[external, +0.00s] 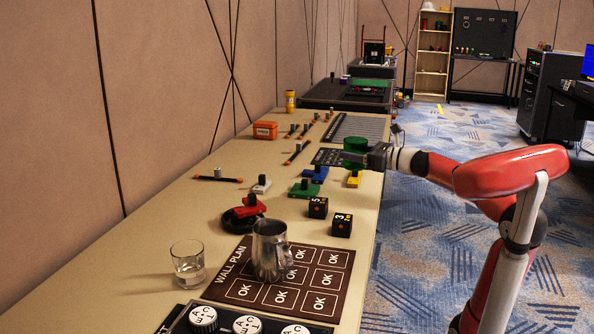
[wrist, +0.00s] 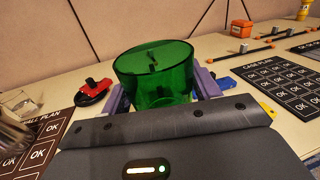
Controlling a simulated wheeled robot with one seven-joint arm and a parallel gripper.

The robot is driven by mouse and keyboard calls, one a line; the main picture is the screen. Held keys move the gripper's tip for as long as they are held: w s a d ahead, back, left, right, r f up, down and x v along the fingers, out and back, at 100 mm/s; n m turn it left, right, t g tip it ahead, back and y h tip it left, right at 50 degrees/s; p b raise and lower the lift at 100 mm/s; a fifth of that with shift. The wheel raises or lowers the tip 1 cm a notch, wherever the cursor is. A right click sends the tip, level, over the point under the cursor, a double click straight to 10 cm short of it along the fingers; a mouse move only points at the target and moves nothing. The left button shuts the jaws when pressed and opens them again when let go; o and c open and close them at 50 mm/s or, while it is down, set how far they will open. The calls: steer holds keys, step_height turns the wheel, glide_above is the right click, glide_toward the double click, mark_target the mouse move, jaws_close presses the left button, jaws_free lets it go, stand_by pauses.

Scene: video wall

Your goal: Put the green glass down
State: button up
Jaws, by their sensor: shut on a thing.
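The green glass (wrist: 155,75) is upright between the fingers of my gripper (wrist: 160,98) in the wrist view, which are shut on it from both sides. In the external view the green glass (external: 355,146) shows near the table's right edge, at the end of my gripper (external: 358,156). Whether its base touches anything is hidden by my gripper. Through its transparent wall I see a dark peg-like shape behind it.
A dark mat of OK squares (external: 325,260) bears a metal pitcher (external: 270,250). A clear glass (external: 188,262) stands left of it. Black number cubes (external: 341,225) and green (external: 304,189), yellow (external: 353,179) and red (external: 249,206) pieces stand nearby. The table's left strip has bare room.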

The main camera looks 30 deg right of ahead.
step_height(320, 180, down, 11)
steer(key=b, duration=0.3)
steer(key=shift+r, duration=0.2)
steer(key=shift+f, duration=0.2)
steer(key=o, duration=1.1)
steer(key=shift+r, duration=0.3)
steer(key=p+v, duration=0.1)
steer(key=v, duration=1.1)
steer(key=shift+f, duration=0.1)
